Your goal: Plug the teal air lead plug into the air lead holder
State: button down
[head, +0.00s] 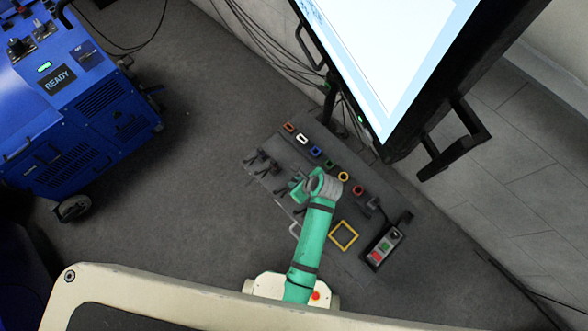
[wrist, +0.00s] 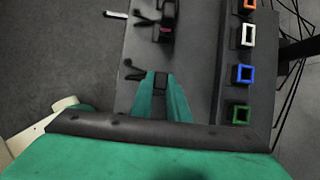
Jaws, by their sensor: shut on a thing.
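My gripper (wrist: 162,77) is shut on a small dark plug-like piece (wrist: 161,84), of which only a little shows between the fingers. Its colour mark is hidden, so I cannot confirm it is the teal plug. In the head view my gripper (head: 299,190) is over the middle of the dark panel, largely covered by my wrist. No holder is clearly identifiable as the air lead one. A row of square frames lies to the right, including green (wrist: 240,114), blue (wrist: 244,73) and white (wrist: 247,34).
The dark panel (head: 275,178) also carries other dark plugs (head: 256,157), a yellow square outline (head: 343,235) and a push-button box (head: 383,249). A large screen (head: 400,50) overhangs at the upper right. A blue machine (head: 85,110) stands left. Open floor (head: 200,150) lies between.

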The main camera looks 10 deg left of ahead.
jog(key=shift+f, duration=0.3)
jog(key=c, duration=1.6)
grip_release()
jog(key=v, duration=1.1)
jog(key=shift+f, duration=0.15)
